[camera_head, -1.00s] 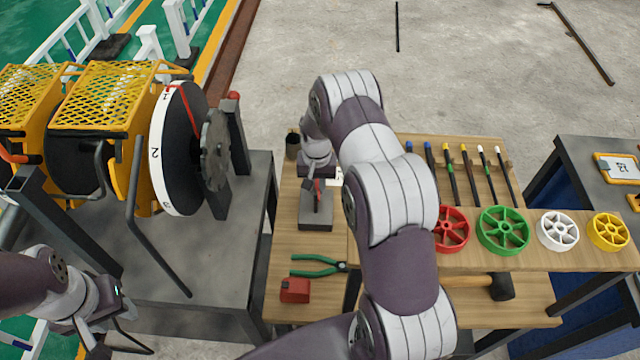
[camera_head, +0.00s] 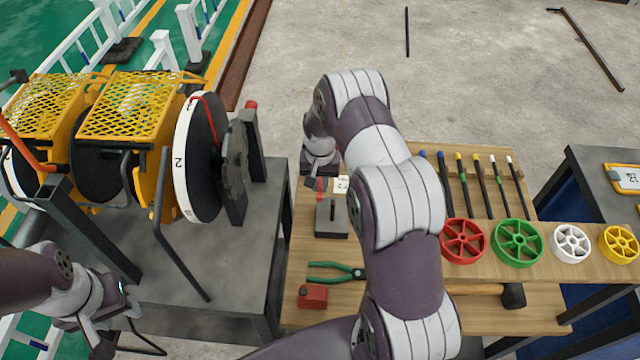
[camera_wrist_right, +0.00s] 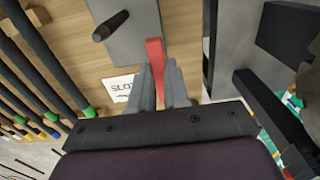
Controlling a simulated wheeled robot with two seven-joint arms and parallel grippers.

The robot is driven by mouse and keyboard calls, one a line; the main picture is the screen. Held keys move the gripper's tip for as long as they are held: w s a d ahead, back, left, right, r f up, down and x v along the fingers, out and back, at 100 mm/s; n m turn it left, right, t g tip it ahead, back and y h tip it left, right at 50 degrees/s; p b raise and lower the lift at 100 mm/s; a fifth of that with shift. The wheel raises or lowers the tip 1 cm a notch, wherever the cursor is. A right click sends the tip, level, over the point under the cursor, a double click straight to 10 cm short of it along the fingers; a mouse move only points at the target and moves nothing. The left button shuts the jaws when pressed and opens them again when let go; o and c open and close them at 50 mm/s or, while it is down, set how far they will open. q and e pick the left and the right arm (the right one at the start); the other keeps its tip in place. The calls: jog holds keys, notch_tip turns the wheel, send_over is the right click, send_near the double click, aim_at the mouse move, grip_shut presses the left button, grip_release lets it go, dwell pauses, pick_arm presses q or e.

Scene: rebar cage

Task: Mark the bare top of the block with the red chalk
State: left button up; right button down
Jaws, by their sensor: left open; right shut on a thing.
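The grey block (camera_head: 331,222) stands on the wooden bench, with a dark peg on its top; the visible top is plain grey. It also shows at the top of the right wrist view (camera_wrist_right: 140,22). My right gripper (camera_head: 319,176) is shut on the red chalk (camera_head: 320,187), just behind and left of the block. In the right wrist view the red chalk (camera_wrist_right: 155,55) sticks out between the two grey fingers, its end at the block's edge. I cannot tell if it touches. My left gripper (camera_head: 122,325) is open and empty, low at the left by the grey table.
A reel machine with yellow guards (camera_head: 130,105) stands on the grey table (camera_head: 240,250) at left. Green-handled pliers (camera_head: 335,271) and a red box (camera_head: 312,296) lie in front of the block. A lettered card (camera_wrist_right: 122,87) lies behind it. Coloured wheels (camera_head: 518,243) and several rods are right.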

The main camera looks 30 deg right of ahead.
jog(key=shift+w+a+r+p, duration=0.1)
jog(key=shift+r+p, duration=0.15)
jog(key=shift+r, duration=0.25)
jog(key=shift+w+a+r+p, duration=0.1)
jog(key=shift+r+p, duration=0.15)
jog(key=shift+r, duration=0.2)
jog(key=shift+s+d+r, duration=0.2)
jog(key=shift+r, duration=0.2)
